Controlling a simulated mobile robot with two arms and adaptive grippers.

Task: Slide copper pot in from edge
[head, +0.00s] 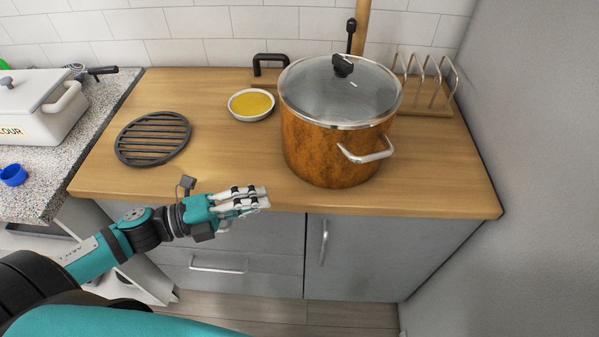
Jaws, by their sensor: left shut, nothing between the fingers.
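The copper pot (315,150) stands upright on the wooden counter (450,165), right of the middle, with its base close to the front edge. It has a glass lid (320,85) with a dark knob and a metal handle (366,153) facing the front right. My left gripper (262,198) is shut and empty at the counter's front edge, left of the pot and apart from it, fingers pointing right. My right gripper is not in view.
A round black trivet (153,138) lies on the left of the counter. A small bowl with yellow contents (251,104) is left of the pot. A metal rack (427,85) stands behind right, near the grey side wall (535,150). The right front counter is clear.

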